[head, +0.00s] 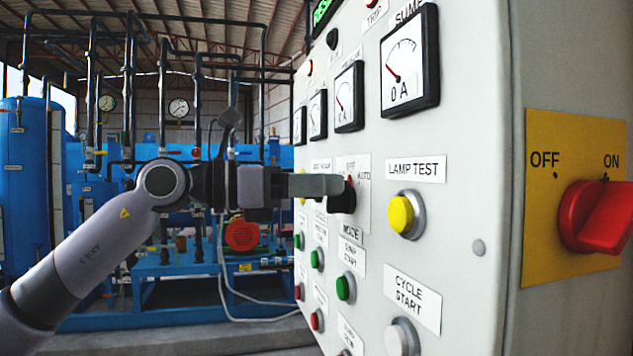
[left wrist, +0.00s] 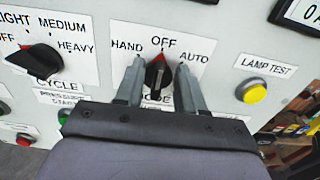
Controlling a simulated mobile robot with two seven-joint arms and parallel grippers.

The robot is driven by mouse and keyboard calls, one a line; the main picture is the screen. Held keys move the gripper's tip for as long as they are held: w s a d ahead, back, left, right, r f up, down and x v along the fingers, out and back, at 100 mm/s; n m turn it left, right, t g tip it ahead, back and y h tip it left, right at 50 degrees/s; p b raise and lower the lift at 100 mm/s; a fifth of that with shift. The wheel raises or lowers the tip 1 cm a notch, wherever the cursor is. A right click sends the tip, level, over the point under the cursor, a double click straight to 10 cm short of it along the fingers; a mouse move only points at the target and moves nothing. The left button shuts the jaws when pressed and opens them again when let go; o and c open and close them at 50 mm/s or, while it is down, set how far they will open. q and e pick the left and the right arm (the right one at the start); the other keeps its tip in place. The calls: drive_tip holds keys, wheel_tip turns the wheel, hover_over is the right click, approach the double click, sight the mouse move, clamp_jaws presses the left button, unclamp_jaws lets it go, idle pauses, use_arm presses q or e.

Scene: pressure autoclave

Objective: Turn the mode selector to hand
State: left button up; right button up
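The mode selector is a black knob (left wrist: 157,74) with a red pointer mark, on a white plate (left wrist: 188,44) lettered HAND, OFF and AUTO. Its red mark points up at OFF. In the head view the knob (head: 343,201) shows on the panel, partly behind my gripper. My left gripper (left wrist: 158,72) has one finger on each side of the knob, with small gaps visible, so it is open around it. The left gripper also shows in the head view (head: 322,185), reaching in from the left. My right gripper is in neither view.
A yellow LAMP TEST button (head: 401,214) is right of the selector. A second black selector (left wrist: 42,58), marked LIGHT, MEDIUM and HEAVY, is to its left. Several buttons lie below. A red ON/OFF switch (head: 597,217) sits on the cabinet's side. Gauges are above.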

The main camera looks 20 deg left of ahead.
use_arm(q)
drive_tip(key=shift+c, duration=0.3)
clamp_jaws()
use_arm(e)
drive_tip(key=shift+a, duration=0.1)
